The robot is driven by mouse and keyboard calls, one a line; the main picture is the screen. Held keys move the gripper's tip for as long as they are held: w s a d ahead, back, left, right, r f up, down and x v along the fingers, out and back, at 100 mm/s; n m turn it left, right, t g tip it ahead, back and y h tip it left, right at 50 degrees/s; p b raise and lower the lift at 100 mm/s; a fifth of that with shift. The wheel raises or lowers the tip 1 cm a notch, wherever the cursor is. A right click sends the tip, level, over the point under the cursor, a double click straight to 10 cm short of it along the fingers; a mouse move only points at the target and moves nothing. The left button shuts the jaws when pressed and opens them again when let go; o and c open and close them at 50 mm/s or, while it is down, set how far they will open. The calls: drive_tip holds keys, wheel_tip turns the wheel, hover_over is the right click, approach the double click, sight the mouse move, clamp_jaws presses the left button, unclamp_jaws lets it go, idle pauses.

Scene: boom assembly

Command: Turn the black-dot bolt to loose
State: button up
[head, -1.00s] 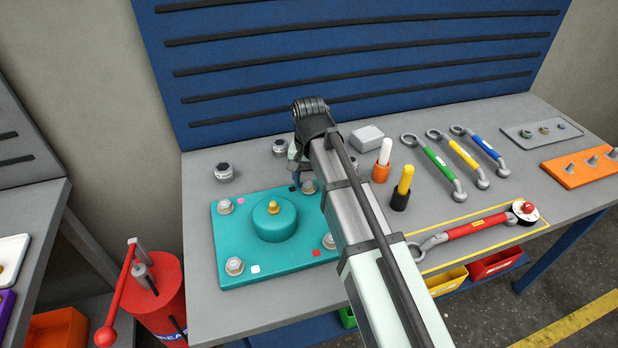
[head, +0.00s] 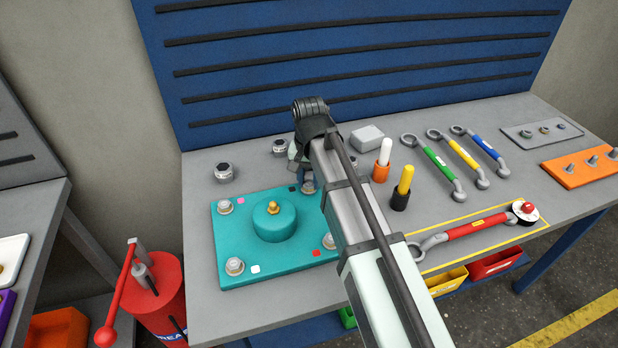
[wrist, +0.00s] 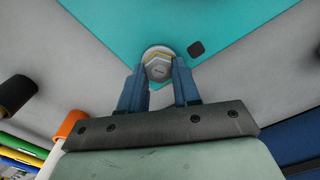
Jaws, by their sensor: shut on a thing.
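The teal plate (head: 235,262) lies on the bench with a bolt near each corner. The black-dot bolt (wrist: 158,62) is at the plate's far right corner in the head view, beside a small black square (wrist: 196,48). That square also shows in the head view (head: 293,189). My gripper (wrist: 158,74) has its two blue fingers on either side of the bolt's hex head and is shut on it. In the head view my gripper and arm hide most of this bolt.
A round teal hub (head: 272,222) with a brass fitting rises from the plate's middle. Other bolts (head: 234,266) sit at the remaining corners. Orange (head: 381,172) and black (head: 400,199) marker holders stand right of my arm. Wrenches (head: 440,172) lie farther right.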

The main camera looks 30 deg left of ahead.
sight(308, 183)
drive_tip(key=shift+n, duration=0.3)
drive_tip(key=n, duration=0.5)
drive_tip(key=shift+a+n, duration=0.1)
drive_tip(key=shift+n, duration=0.2)
drive_tip(key=n, duration=0.5)
drive_tip(key=shift+s, duration=0.15)
drive_tip(key=o, duration=1.1)
drive_tip(key=shift+c, duration=0.2)
wheel_tip(308, 183, up, 14)
